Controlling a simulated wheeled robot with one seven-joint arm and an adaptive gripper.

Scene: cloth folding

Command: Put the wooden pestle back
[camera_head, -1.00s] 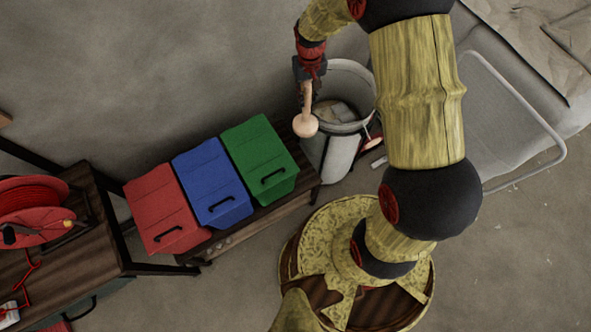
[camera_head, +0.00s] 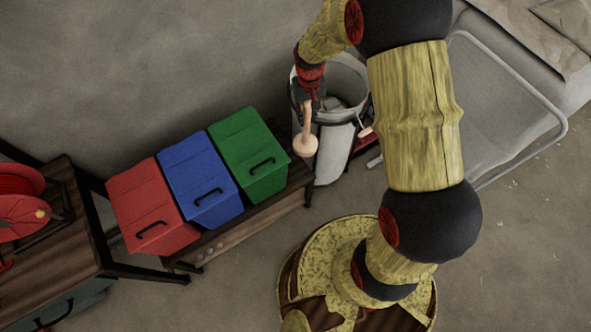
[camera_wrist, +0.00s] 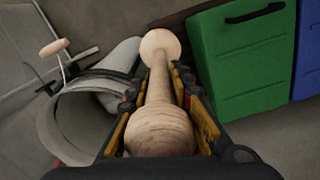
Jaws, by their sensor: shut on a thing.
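The wooden pestle (camera_head: 306,130) is pale, with a round knob at each end and a thinner shaft. In the head view it hangs from my gripper (camera_head: 309,97), its lower knob beside the bin's near left rim and close to the green box. In the wrist view the pestle (camera_wrist: 158,85) runs lengthwise between my gripper's fingers (camera_wrist: 165,115), which are shut on it. One knob is close to the camera and the other points away. I cannot tell which place the pestle belongs to.
A round grey bin (camera_head: 345,108) with things inside stands just right of the pestle. Green (camera_head: 247,150), blue (camera_head: 200,178) and red (camera_head: 150,205) lidded boxes sit on a low wooden bench (camera_head: 240,232). A red reel (camera_head: 18,205) is at left. A metal-framed chair (camera_head: 500,115) is at right.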

